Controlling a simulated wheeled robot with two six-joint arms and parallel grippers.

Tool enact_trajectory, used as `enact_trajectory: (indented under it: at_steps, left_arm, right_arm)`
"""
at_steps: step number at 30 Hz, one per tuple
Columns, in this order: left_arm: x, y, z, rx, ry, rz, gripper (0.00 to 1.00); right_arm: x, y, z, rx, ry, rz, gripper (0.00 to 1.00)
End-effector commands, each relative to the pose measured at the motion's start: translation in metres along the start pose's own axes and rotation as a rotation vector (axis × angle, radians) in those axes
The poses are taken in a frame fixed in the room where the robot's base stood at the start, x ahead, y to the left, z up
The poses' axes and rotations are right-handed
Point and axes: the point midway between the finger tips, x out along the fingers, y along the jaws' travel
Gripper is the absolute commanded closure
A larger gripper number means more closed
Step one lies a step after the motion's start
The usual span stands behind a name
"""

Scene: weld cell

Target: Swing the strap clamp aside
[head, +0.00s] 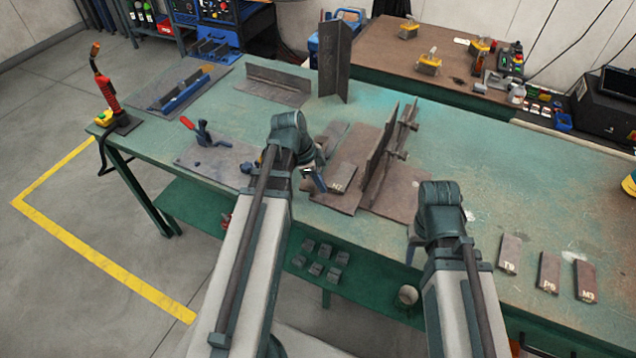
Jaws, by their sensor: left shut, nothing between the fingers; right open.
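A fixture plate (212,157) lies on the left part of the green table. On it stands a clamp with a red handle (187,122) and dark body (203,134). A blue knob (247,167) sits at the plate's right side, partly beside my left arm, which hides what is behind it. I cannot tell for sure which of these parts is the strap clamp. My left gripper (318,183) is shut and empty, right of the knob and close to a plate marked M2 (341,178). My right gripper (411,250) is open at the table's front edge, mostly hidden by its wrist.
Upright plates (381,155) stand on a brown base plate (400,199) between my arms. Marked plates (509,253) lie at the right. A tall angle piece (334,62) and a torch (107,93) stand further back. The table's right middle is clear.

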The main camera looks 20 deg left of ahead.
Motion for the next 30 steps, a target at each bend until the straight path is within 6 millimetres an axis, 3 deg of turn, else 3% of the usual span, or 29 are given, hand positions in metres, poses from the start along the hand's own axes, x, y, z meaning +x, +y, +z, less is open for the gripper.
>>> enact_trajectory:
  at_steps: [6, 21, 30]
  left_arm:
    - [0.009, 0.008, -0.026, 0.001, 0.0, -0.001, 1.0]
    - [-0.077, 0.0, -0.028, -0.006, 0.0, -0.002, 1.0]
    - [-0.092, -0.001, -0.026, -0.004, 0.0, -0.002, 1.0]
  right_arm:
    - [0.0, 0.0, 0.0, 0.0, 0.0, 0.0, 0.5]
    - [-0.082, 0.008, 0.005, 0.0, 0.0, 0.0, 0.5]
    - [-0.095, 0.009, 0.006, 0.0, 0.0, 0.0, 0.5]
